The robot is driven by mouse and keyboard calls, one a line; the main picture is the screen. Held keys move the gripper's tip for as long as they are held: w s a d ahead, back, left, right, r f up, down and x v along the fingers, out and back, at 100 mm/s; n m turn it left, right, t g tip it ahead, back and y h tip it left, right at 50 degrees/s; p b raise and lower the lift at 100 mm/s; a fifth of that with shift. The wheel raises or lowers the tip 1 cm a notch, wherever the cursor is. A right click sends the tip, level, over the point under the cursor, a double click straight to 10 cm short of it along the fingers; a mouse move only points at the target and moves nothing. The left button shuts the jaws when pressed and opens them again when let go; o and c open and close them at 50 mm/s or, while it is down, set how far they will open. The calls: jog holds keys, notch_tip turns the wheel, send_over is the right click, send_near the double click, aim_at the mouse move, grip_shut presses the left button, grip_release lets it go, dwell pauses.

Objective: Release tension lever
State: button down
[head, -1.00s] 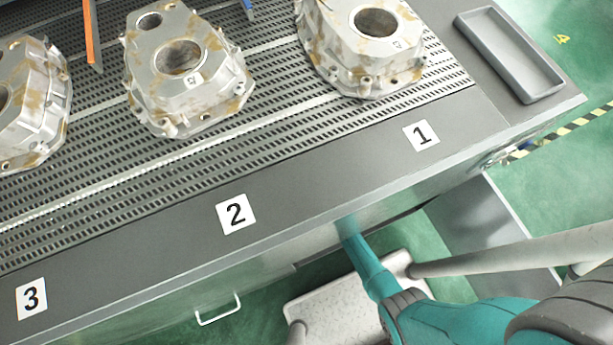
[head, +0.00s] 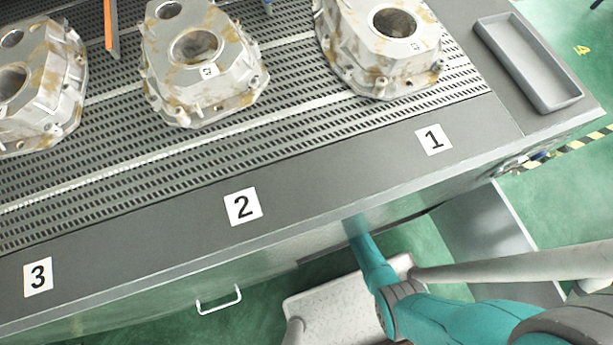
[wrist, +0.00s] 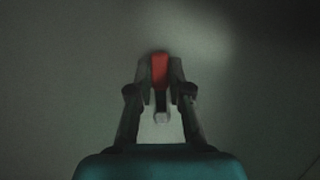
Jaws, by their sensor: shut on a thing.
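In the wrist view a small red piece (wrist: 160,68), which looks like the tension lever, sits between the fingertips of my gripper (wrist: 160,85). The fingers are closed against its sides. A pale, narrow part (wrist: 162,112) shows below the red piece between the fingers. The view is dark, so the lever's mounting is hard to make out. In the head view my gripper and the lever are hidden beneath the front edge of the workbench; only my teal arm reaches in there.
The grey workbench (head: 330,166) has a slotted top holding several aluminium castings (head: 200,65). An empty grey tray (head: 528,65) lies at its right end. A white handle (head: 219,301) sticks out of the bench front. A pale, speckled platform (head: 335,310) is on the green floor below.

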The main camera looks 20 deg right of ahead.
jog(key=shift+r+m, duration=0.3)
jog(key=shift+m, duration=0.4)
jog(key=shift+t, duration=0.3)
jog(key=c, duration=1.1)
grip_release()
jog(key=shift+v, duration=5.95)
jog(key=shift+d, duration=0.15)
